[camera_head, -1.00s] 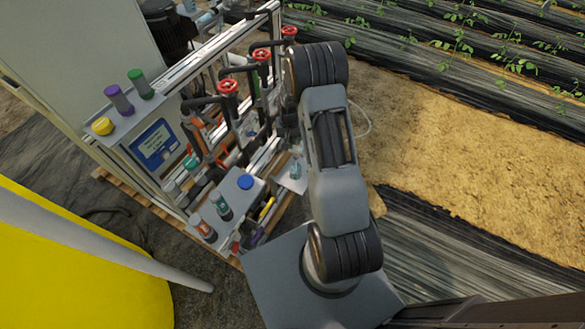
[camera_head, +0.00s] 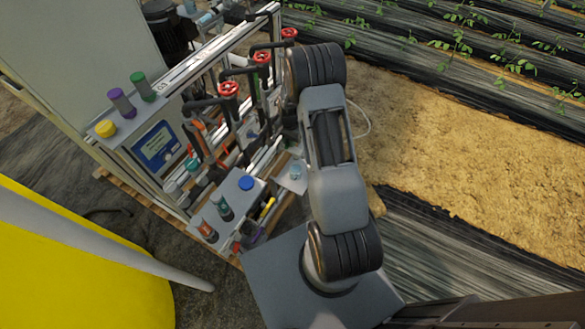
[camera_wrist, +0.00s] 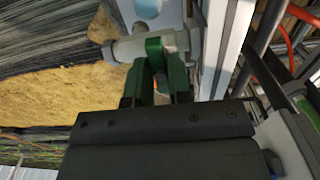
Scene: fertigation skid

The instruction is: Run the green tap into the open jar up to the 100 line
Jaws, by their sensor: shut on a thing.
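In the wrist view my gripper (camera_wrist: 160,75) is shut on the green tap handle (camera_wrist: 155,48), which sits on a pale grey pipe fitting (camera_wrist: 125,48). The open jar (camera_wrist: 148,9) shows as a pale round shape at the top edge of the wrist view, cut off by the frame. In the head view the jar (camera_head: 296,172) stands on a small white shelf (camera_head: 291,181) left of my arm. There my gripper and the green tap are hidden behind my arm. The 100 line and the liquid level cannot be read.
Several red handwheels (camera_head: 228,89) line the skid frame left of my arm. Bare soil lies to the right.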

